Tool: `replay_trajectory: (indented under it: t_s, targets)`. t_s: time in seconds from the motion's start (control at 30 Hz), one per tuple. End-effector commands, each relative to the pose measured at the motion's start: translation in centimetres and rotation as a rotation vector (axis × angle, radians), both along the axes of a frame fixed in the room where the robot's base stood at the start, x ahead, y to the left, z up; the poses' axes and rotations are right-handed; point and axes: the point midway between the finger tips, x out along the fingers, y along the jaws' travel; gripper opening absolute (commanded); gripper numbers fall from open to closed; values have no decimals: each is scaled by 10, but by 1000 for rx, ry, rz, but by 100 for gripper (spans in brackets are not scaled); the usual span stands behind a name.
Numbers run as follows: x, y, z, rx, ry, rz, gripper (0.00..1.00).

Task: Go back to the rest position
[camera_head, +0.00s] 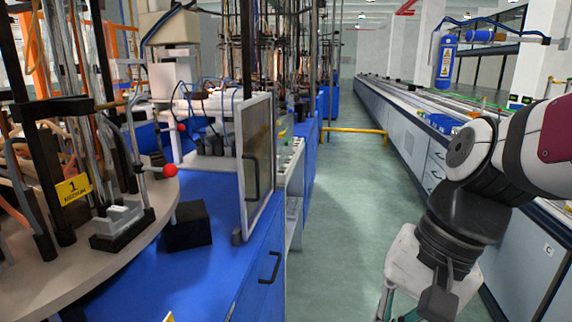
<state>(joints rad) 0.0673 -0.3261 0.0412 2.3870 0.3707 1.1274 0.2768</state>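My arm comes in from the right edge, with white, maroon and dark grey links. My gripper (439,296) is the dark part hanging down at the lower right, over the aisle floor and in front of a pale stool. Its fingers are not clearly seen, so I cannot tell whether it is open or shut. No held object shows clearly. On the left, a round grey table (105,265) carries glass tubes and a yellow label (73,189) with a "1". My gripper is well apart from that table.
A blue bench (150,280) with a framed panel (256,160) stands left of the aisle. A black box (187,226) sits on it. The green floor (345,215) is open ahead. A yellow rail (353,131) is farther off. The stool (405,262) is near my gripper.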

Motion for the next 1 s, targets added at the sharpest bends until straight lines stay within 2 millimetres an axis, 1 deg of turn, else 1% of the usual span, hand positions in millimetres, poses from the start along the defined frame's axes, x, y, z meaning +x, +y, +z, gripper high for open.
replay_trajectory:
  t_s: [0.03, 0.1, 0.2, 0.4, 0.57, 0.87, 1.0]
  targets:
    - [-17, -8, 4, -39, -31, 58, 0]
    - [-38, -20, 7, -93, -59, 137, 0]
    - [-63, -35, 8, -161, -87, 226, 0]
    - [-98, -60, 8, -269, -126, 357, 0]
    - [-120, -78, 6, -343, -145, 438, 0]
    - [-115, -78, 53, -356, -200, 434, 0]
    - [-113, -77, 81, -363, -239, 430, 0]
